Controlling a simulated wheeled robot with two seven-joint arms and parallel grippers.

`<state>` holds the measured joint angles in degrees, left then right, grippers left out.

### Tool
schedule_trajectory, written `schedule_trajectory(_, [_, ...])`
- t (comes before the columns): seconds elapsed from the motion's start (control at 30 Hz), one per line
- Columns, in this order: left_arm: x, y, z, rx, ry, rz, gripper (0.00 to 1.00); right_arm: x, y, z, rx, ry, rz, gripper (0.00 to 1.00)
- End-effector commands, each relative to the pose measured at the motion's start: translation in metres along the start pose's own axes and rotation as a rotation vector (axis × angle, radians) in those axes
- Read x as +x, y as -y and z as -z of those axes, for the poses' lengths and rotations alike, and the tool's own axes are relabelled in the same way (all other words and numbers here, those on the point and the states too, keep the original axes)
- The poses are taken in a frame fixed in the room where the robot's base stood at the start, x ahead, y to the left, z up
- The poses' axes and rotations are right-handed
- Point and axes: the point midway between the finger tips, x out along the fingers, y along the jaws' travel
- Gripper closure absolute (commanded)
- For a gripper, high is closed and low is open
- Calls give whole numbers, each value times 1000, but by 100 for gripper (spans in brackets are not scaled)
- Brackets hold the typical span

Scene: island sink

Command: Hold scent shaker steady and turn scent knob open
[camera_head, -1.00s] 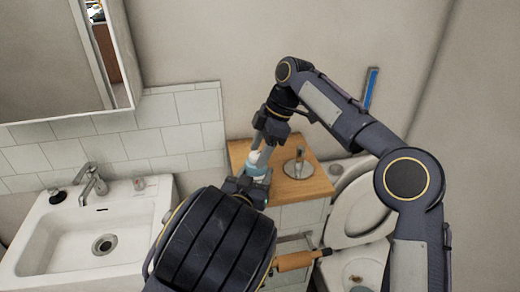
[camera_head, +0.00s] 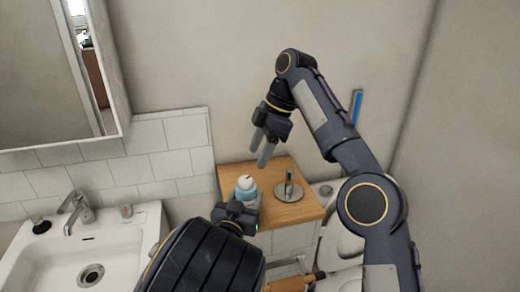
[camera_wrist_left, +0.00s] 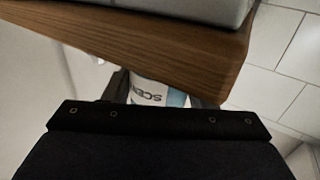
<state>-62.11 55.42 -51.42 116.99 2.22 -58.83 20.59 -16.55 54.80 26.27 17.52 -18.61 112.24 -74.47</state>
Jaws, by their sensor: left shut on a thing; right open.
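The scent shaker (camera_head: 246,187) is a small blue and white container with a white top, upright at the left part of the wooden counter. Part of its lettering shows in the left wrist view (camera_wrist_left: 150,92). My left gripper (camera_head: 243,205) is shut on its lower body from the front. The white top, where the scent knob (camera_head: 244,180) appears to be, is uncovered, but its setting is too small to tell. My right gripper (camera_head: 264,152) is open and empty, above and slightly right of the shaker, fingers pointing down and apart from it.
A metal holder with an upright post (camera_head: 289,190) stands on the wooden counter (camera_head: 272,176), right of the shaker. The white sink (camera_head: 60,255) and faucet (camera_head: 78,213) are at the left. The toilet (camera_head: 340,245) is at the right, behind my right arm.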

Motion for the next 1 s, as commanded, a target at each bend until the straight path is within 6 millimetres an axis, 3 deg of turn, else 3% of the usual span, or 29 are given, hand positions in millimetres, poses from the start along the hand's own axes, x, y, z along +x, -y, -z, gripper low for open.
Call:
schedule_trajectory(0.2, [0, 0, 0, 0, 0, 0, 75, 0, 0, 0, 0, 0, 0, 44])
schedule_trajectory(0.23, [0, 0, 0, 0, 0, 0, 46, 0, 0, 0, 1, 0, 0, 44])
schedule_trajectory(0.4, [0, 0, 0, 0, 0, 0, 24, 0, 0, 0, 1, 0, 0, 44])
schedule_trajectory(0.77, [-5, 0, 0, -2, -1, 0, 23, 0, 0, 0, 1, 0, -1, 44])
schedule_trajectory(1.0, [-47, 0, 0, -4, 1, 1, 23, 0, 0, 0, 1, 0, -1, 44])
